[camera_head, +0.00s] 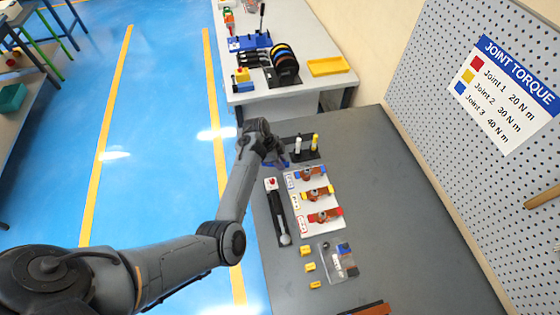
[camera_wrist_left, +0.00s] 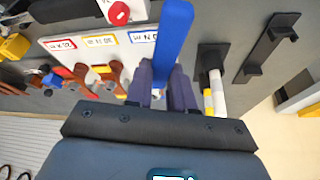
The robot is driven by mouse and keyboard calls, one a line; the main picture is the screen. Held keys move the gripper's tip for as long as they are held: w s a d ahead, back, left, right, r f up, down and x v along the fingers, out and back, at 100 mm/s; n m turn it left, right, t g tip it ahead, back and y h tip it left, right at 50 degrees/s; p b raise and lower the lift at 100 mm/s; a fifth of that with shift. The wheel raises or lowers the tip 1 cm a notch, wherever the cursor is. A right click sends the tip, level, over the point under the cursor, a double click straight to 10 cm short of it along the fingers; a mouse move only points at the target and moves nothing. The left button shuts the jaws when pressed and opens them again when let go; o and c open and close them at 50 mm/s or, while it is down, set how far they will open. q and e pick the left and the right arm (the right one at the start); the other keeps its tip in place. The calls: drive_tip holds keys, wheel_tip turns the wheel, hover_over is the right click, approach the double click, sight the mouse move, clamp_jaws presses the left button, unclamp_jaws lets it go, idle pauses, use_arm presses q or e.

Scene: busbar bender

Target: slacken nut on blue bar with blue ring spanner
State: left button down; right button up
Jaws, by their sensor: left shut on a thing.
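My left gripper (camera_head: 275,158) is over the bench near the top of the white joint board (camera_head: 308,222). It is shut on the blue ring spanner (camera_wrist_left: 172,42), which extends from between its fingers (camera_wrist_left: 165,88) in the left wrist view. Only a little blue of the spanner shows in the head view. The blue bar (camera_head: 323,170) is in the top row of the board, just below and right of the gripper, with a brownish joint part beside it. Its nut is too small to make out. The spanner's ring end is not clear. My right gripper is not in view.
The yellow bar (camera_head: 330,190) and red bar (camera_head: 336,212) lie in lower rows. A black stand (camera_head: 303,154) with upright white and yellow pieces is close behind the gripper. A black lever device (camera_head: 279,215) lies left of the board. The bench's right side is clear.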

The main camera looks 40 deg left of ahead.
use_arm(q)
drive_tip(key=shift+p, duration=0.4)
drive_tip(key=shift+f, duration=0.5)
drive_tip(key=shift+f, duration=0.25)
idle(0.7)
drive_tip(key=shift+s+d+r+n+p, duration=0.1)
drive_tip(key=shift+s+d+n+p, duration=0.25)
drive_tip(key=shift+p, duration=0.35)
drive_tip(key=shift+s+n+p, duration=0.1)
drive_tip(key=shift+n+p, duration=0.15)
drive_tip(key=shift+p, duration=0.05)
